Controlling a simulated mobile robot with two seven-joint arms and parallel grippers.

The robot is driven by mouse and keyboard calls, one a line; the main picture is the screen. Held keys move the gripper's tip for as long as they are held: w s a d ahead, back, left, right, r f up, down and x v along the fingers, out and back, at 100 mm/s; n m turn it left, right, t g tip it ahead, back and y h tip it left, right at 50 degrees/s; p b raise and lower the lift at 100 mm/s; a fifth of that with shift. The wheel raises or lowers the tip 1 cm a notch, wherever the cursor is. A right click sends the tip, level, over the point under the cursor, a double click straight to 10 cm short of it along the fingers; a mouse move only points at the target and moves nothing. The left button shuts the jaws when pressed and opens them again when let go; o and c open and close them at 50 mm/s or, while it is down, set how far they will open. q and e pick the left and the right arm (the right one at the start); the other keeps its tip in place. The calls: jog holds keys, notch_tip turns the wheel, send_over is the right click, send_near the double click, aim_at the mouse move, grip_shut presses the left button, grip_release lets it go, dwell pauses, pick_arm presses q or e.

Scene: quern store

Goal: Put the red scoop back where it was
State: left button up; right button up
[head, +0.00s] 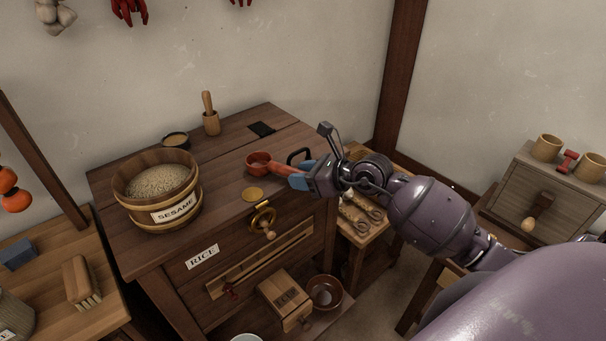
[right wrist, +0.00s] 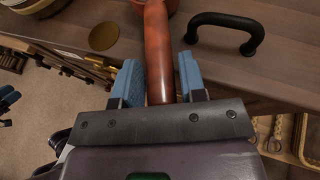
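The red scoop (head: 259,162) is at the right part of the wooden chest's top (head: 225,150), its bowl to the left and its handle to the right. My right gripper (head: 298,178) is around the handle, which also runs between the blue fingers in the right wrist view (right wrist: 160,60). The fingers look closed on it, though a thin gap seems to show on one side. I cannot tell whether the bowl touches the chest top. My left gripper is outside the head view; blue finger-like parts at the right wrist view's left edge may be its own.
A sesame tub (head: 157,191), a small dark bowl (head: 175,140), a mortar with pestle (head: 211,122) and a yellow disc (head: 253,194) stand on the chest. A black handle (right wrist: 225,20) rises near the scoop. Free wood lies behind the scoop.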

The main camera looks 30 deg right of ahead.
jog(key=shift+o, duration=0.7)
jog(key=shift+r, duration=0.2)
jog(key=v, duration=1.2)
jog(key=s+a+f+n+h, duration=0.2)
jog(key=s+a+f+n, duration=0.1)
jog(key=f+n, duration=0.6)
jog(key=s+a+f+n+h, duration=0.2)
jog(key=s+f+n, duration=0.3)
jog(key=f+n, duration=0.4)
jog(key=s+a+f+n+h, duration=0.3)
jog(key=f+n, duration=0.6)
jog(key=n, duration=0.4)
jog(key=shift+s+a+f, duration=0.35)
jog(key=shift+s+a, duration=0.2)
jog(key=shift+s, duration=0.4)
